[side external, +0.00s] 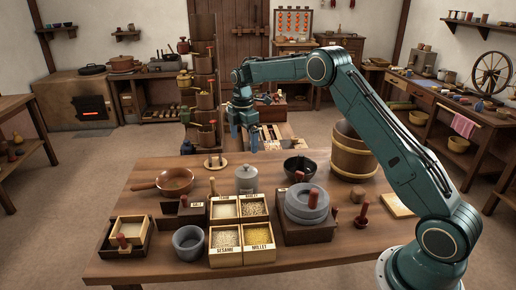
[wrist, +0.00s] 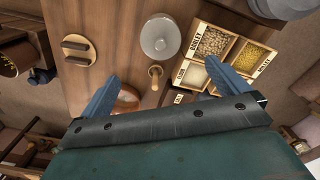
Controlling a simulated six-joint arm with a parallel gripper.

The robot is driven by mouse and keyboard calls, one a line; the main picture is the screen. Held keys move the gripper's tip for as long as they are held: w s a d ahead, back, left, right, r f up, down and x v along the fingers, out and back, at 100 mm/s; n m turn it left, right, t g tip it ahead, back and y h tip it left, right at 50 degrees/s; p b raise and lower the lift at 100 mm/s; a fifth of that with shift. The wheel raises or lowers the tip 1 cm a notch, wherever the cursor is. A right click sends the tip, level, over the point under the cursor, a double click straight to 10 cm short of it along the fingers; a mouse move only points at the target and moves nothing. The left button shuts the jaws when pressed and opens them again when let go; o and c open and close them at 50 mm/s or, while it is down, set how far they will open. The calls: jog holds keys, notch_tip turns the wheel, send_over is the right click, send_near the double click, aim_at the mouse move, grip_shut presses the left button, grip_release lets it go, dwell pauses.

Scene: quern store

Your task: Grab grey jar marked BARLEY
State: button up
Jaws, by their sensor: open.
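A grey lidded jar (side external: 246,180) stands upright on the wooden table, behind the divided grain box (side external: 240,263). In the wrist view the jar (wrist: 160,38) shows from above as a grey disc with a small knob. I cannot read any marking on it. The word BARLEY appears on a back compartment of the grain box (wrist: 229,65), beside the jar. My gripper (side external: 243,140) is open and empty, above and behind the jar. In the wrist view its two fingers (wrist: 162,72) are spread wide, with the jar beyond their tips.
A copper pan (side external: 175,181) is left of the jar, and a black bowl (side external: 299,167) right of it. A round wooden piece with pegs (side external: 215,163) stands behind. Stacked grey stones (side external: 306,203) and a wooden bucket (side external: 353,155) are farther right. A grey mortar (side external: 188,242) stands at front left.

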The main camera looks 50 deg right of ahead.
aim_at(246, 165)
jog(key=shift+f, duration=4.25)
jog(key=shift+f, duration=0.1)
jog(key=shift+s+d+f, duration=0.1)
jog(key=shift+f, duration=1.15)
jog(key=shift+s+d+f, duration=0.1)
jog(key=shift+f, duration=1.15)
jog(key=c, duration=1.6)
jog(key=shift+r, duration=0.2)
